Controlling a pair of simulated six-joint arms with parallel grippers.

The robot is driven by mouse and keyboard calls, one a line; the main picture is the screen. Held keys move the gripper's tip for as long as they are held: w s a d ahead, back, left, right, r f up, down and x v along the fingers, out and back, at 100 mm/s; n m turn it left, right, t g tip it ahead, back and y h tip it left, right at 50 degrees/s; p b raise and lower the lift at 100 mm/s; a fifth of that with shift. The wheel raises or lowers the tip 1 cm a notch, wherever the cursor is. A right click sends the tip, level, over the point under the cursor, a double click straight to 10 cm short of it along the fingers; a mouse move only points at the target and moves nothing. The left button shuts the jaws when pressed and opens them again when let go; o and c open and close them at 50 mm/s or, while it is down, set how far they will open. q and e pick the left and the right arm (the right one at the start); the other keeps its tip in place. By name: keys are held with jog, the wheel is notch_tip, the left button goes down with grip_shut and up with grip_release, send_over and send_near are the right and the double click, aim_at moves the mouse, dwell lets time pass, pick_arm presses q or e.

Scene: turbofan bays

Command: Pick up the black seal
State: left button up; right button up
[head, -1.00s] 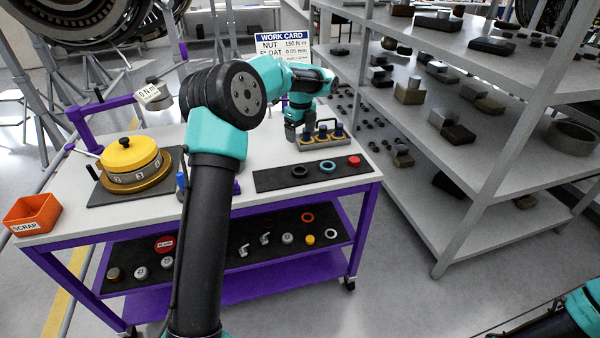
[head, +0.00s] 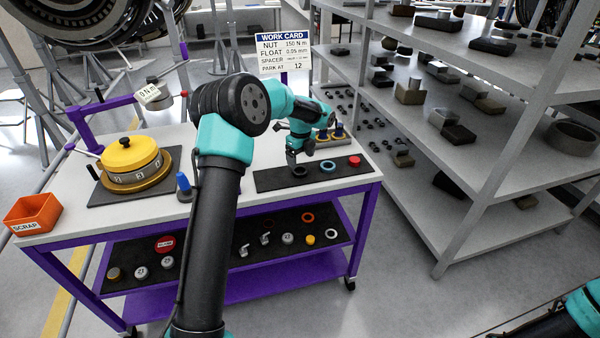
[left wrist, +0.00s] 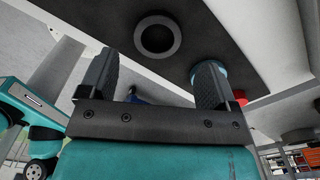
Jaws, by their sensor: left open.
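The black seal (head: 300,172) is a dark ring lying flat on the dark mat on the table top, left of a blue ring. My left gripper (head: 298,152) is just above it, pointing down, and partly hides it. In the left wrist view the seal (left wrist: 176,40) shows whole beyond the fingertips, roughly centred between the two spread fingers of the left gripper (left wrist: 157,64). The gripper is open and empty, apart from the seal. My right gripper is out of view; only a bit of that arm shows at the lower right.
The blue ring (head: 328,167) and a red cap (head: 354,161) lie right of the seal on the mat (head: 275,182). A holder with blue-and-yellow pieces (head: 336,136) stands behind. A yellow-topped fixture (head: 130,155) and an orange scrap bin (head: 33,213) are at left. Shelves (head: 470,200) stand at right.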

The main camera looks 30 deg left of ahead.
aim_at(300, 173)
pick_arm(q)
jog(key=shift+s+a+f, duration=0.15)
jog(key=shift+f, duration=2.5)
jog(key=c, duration=1)
jog(key=shift+r, duration=0.1)
jog(key=shift+r, duration=1.7)
jog(key=s+d, duration=0.4)
jog(key=s, duration=0.3)
jog(key=s+d+r, duration=0.1)
jog(key=s+d, duration=0.3)
jog(key=s, duration=0.2)
jog(key=shift+s+d+r, duration=0.25)
jog(key=shift+s, duration=0.1)
